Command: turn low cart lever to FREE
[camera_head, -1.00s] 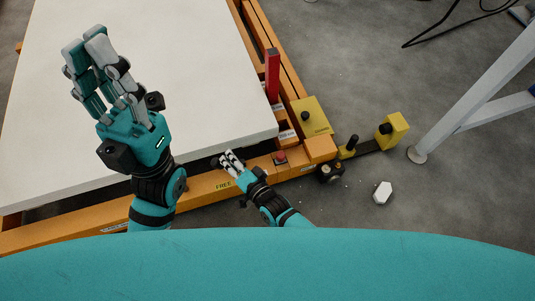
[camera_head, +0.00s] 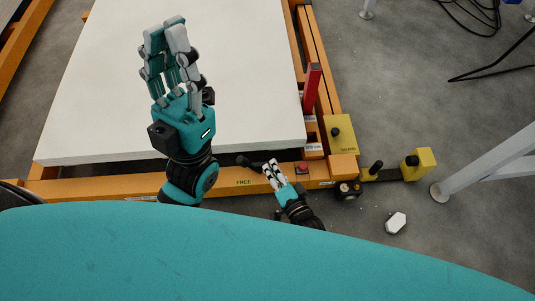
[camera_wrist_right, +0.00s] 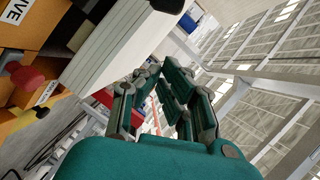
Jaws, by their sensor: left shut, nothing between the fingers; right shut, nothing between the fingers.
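The orange cart frame (camera_head: 220,187) carries a large white slab (camera_head: 200,80). In the head view a short dark lever with a round black knob (camera_head: 243,161) sticks out by the slab's front edge, just above the FREE label (camera_head: 243,182). My right gripper (camera_head: 270,166) is shut and empty just right of the knob, over the front rail. Whether it touches the lever cannot be told. It also shows in the right wrist view (camera_wrist_right: 165,88), with no lever between its fingers. My left gripper (camera_head: 165,32) is shut and empty above the slab.
A red upright handle (camera_head: 312,88), a red button (camera_head: 303,168) and yellow blocks (camera_head: 340,133) sit at the cart's right corner. A pale metal leg (camera_head: 485,165) stands to the right. Cables lie at upper right.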

